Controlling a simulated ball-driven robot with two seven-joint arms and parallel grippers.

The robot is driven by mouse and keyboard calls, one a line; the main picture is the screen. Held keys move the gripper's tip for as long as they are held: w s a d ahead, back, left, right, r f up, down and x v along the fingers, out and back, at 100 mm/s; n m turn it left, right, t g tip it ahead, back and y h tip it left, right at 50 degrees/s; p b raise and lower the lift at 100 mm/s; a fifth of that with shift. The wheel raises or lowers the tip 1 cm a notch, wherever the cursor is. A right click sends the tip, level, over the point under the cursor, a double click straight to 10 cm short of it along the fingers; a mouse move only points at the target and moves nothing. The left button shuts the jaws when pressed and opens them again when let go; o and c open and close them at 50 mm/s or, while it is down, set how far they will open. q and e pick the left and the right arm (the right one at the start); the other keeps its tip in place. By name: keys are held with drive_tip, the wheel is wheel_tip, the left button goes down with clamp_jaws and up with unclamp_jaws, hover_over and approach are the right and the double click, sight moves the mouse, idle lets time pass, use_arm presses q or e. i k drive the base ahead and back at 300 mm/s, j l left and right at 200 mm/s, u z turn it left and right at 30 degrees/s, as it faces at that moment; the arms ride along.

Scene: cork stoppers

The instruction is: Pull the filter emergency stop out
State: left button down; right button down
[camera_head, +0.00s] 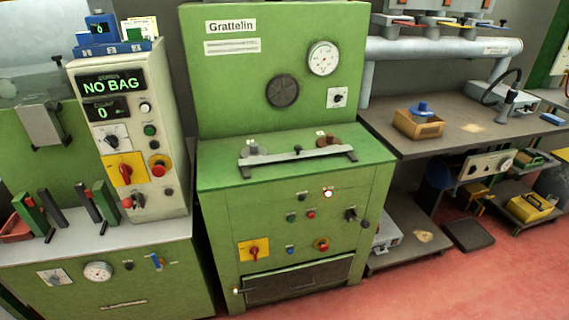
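The green cabinet marked Grattelin (282,210) stands in the middle. Another red mushroom button (159,167) sits on the grey panel of the machine at the left. No readable label says which one belongs to the filter, and whether either is pressed in cannot be told. Neither of my grippers is in view.
Near the middle stop are a red rotary switch on a yellow plate (253,250), a lit button (328,193) and a black knob (351,214). The left display (110,84) reads NO BAG. A workbench (465,135) stands right. Red floor (440,285) in front is clear.

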sight(324, 248)
drive_tip(key=i+l+u, duration=0.35)
drive_tip(key=i+l, duration=0.35)
drive_tip(key=l, duration=0.1)
